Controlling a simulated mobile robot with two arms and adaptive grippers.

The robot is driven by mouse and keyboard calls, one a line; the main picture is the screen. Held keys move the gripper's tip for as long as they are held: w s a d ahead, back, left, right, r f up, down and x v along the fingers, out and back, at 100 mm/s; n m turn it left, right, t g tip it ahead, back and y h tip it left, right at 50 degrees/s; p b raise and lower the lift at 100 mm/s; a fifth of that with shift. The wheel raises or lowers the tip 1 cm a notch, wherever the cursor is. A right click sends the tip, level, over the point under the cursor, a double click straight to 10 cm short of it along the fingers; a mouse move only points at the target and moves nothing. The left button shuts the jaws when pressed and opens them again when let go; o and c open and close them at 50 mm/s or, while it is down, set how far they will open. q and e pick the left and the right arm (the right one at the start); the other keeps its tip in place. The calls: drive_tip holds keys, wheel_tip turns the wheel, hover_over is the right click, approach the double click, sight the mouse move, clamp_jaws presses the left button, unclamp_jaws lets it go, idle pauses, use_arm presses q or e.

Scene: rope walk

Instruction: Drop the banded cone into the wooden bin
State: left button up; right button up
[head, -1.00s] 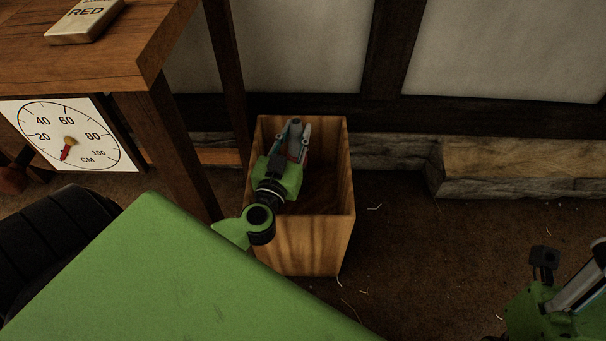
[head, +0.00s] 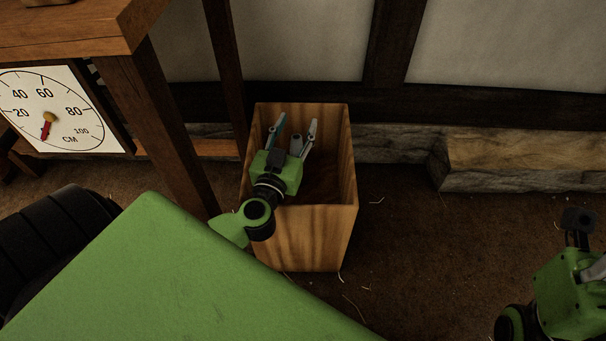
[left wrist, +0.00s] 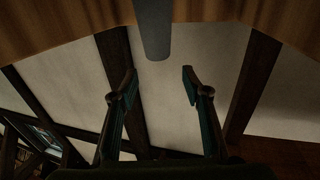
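The wooden bin (head: 310,240) stands on the floor near the middle of the head view, its open top facing up. My left gripper (head: 296,123) is over the bin's mouth, its fingers spread with nothing visible between them. The left wrist view also shows its fingers (left wrist: 158,80) apart and empty, with wood of the bin along the top edge. The banded cone is not visible in either current view; the bin's floor is dark and partly hidden by the gripper. My right gripper is only partly in view at the lower right, and its fingers cannot be made out.
A wooden table (head: 75,40) with a dial gauge (head: 48,110) below it stands to the left of the bin. A stone ledge (head: 520,160) runs along the wall to the right. The floor right of the bin is clear apart from thin strands.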

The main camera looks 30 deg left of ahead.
use_arm(q)
wheel_tip(320, 180, up, 10)
idle(0.7)
idle(0.4)
